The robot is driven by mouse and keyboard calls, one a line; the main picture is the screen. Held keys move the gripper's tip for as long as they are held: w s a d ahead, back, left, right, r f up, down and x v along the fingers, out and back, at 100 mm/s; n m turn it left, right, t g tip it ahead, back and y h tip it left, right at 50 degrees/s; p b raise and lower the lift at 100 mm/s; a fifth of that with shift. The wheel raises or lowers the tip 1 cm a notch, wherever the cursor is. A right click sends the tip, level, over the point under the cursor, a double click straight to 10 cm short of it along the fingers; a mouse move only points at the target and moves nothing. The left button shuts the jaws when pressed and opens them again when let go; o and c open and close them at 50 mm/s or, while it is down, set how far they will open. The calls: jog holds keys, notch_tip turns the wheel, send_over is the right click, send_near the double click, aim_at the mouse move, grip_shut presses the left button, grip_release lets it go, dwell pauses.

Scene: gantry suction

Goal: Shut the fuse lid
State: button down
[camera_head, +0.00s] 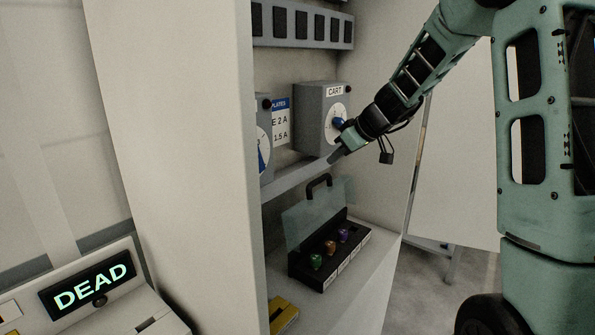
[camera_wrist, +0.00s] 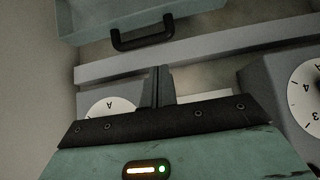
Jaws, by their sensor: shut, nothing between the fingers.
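The fuse lid (camera_head: 312,214) is a clear, tinted panel with a black handle (camera_head: 319,184) on its upper edge. It stands raised and open at the back of a black fuse block (camera_head: 327,271). Green, orange and purple fuses sit uncovered in the block. The lid (camera_wrist: 185,24) and its handle also show at the top of the wrist view. My gripper (camera_head: 336,157) is shut and empty, above and to the right of the handle, in front of the CART dial box. Its closed fingers show in the wrist view (camera_wrist: 161,72).
A grey rail (camera_head: 293,181) crosses the cabinet between the dials and the fuse block. The grey CART dial box (camera_head: 312,104) is close behind my gripper. The cabinet's left side wall (camera_head: 190,130) stands near. A yellow item (camera_head: 283,314) lies at the front. A panel (camera_head: 97,285) reads DEAD.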

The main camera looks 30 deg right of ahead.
aim_at(315, 182)
jog(key=p+x, duration=0.1)
jog(key=x, duration=0.2)
jog(key=p+x, duration=0.1)
jog(key=x, duration=0.3)
jog(key=p+x, duration=0.1)
jog(key=x, duration=0.2)
jog(key=shift+w+a, duration=0.2)
jog(key=shift+w, duration=0.25)
jog(key=shift+b, duration=0.4)
jog(key=shift+s+d+f+b, duration=0.1)
jog(key=shift+s+f+b, duration=0.05)
jog(key=shift+b, duration=0.35)
jog(key=shift+s+d+t+b, duration=0.1)
jog(key=shift+s+t+b, duration=0.2)
jog(key=shift+b, duration=0.7)
